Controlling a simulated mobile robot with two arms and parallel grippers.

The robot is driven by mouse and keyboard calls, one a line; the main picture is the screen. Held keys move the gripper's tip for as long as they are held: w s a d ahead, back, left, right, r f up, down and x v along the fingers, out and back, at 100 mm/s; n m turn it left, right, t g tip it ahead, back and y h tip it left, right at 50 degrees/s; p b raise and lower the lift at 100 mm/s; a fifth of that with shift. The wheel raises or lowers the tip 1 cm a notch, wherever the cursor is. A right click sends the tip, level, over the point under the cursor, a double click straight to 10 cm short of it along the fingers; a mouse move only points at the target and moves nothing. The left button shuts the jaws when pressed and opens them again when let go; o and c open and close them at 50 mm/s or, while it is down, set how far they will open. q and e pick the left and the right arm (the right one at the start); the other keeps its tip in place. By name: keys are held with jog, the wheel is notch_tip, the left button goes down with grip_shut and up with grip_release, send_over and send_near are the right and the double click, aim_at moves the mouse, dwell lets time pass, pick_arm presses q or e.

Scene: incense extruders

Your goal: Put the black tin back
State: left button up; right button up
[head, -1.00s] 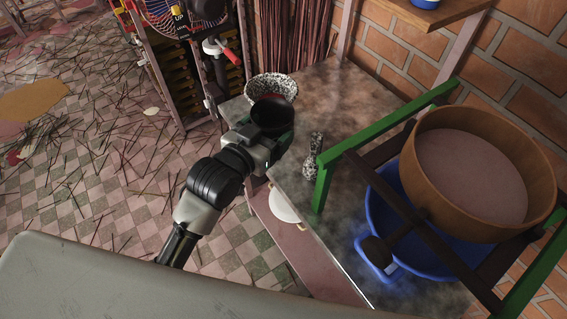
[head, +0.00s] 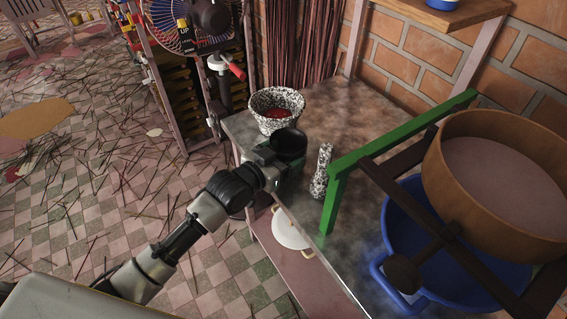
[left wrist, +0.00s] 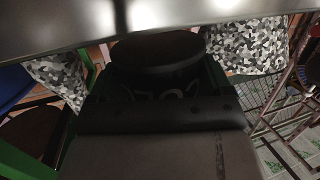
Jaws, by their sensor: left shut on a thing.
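The black tin (head: 288,143) is a short round dark cup. My left gripper (head: 282,160) is shut on it and holds it at the worktop's left edge, just in front of a speckled bowl (head: 276,104) with red contents. In the left wrist view the tin (left wrist: 158,50) is a dark round shape ahead of the gripper (left wrist: 157,90). Whether it touches the worktop (head: 345,110) I cannot tell. My right gripper is out of view.
A white lidded pot (head: 290,230) sits on the shelf below. Bare worktop lies behind the pestle-like piece.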

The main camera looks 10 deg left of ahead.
pick_arm(q)
jog(key=shift+f, duration=1.2)
jog(key=shift+f, duration=0.1)
jog(key=o, duration=0.9)
jog(key=shift+c, duration=0.2)
jog(key=shift+s, duration=0.1)
jog(key=v, duration=1.2)
